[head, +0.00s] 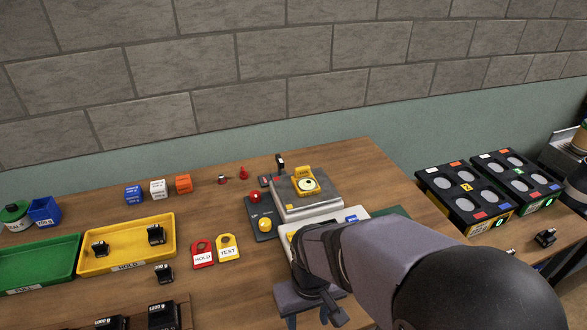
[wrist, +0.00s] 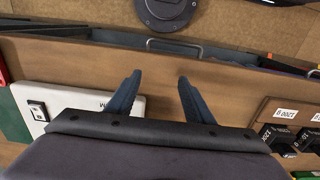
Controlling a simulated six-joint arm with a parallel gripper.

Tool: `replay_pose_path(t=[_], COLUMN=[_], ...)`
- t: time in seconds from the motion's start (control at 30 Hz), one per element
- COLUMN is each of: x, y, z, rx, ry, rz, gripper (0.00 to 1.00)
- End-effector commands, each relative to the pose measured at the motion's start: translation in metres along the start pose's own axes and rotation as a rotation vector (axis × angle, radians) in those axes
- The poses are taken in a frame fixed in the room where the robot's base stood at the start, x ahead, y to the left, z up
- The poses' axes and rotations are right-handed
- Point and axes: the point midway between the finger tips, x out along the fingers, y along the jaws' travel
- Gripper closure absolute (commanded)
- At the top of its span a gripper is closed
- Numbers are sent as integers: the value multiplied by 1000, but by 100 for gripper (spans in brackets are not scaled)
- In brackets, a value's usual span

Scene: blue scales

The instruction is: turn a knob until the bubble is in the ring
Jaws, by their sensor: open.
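A grey scale (head: 305,206) stands on the table towards the back right. On its top is a yellow bubble level with a round pale face (head: 308,185); the bubble's place in the ring is too small to tell. A dark panel (head: 259,212) beside the scale bears a red round knob or button (head: 255,196) and a yellow one (head: 264,225). My gripper (head: 313,311) is in front of the scale, apart from the panel and level. Its two fingers are spread with nothing between them in the wrist view (wrist: 157,76).
A white device (head: 352,215) is partly hidden behind my arm; a white device also shows in the wrist view (wrist: 75,108). Red HOLD (head: 203,254) and yellow TEST (head: 228,248) tags lie left of it. A yellow tray (head: 125,232) is further left. Black-topped units (head: 466,190) stand right.

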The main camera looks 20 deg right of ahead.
Motion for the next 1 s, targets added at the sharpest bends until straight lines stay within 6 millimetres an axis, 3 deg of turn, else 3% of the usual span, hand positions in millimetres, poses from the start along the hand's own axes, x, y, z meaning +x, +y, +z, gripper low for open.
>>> replay_pose_path(t=[0.77, 0.87, 1.0], x=[0, -2, -8], y=[0, 0, -2], z=[-1, -6, -30], rx=[-1, -14, -74], ry=[0, 2, 12], rz=[0, -5, -25], gripper=[52, 52, 52])
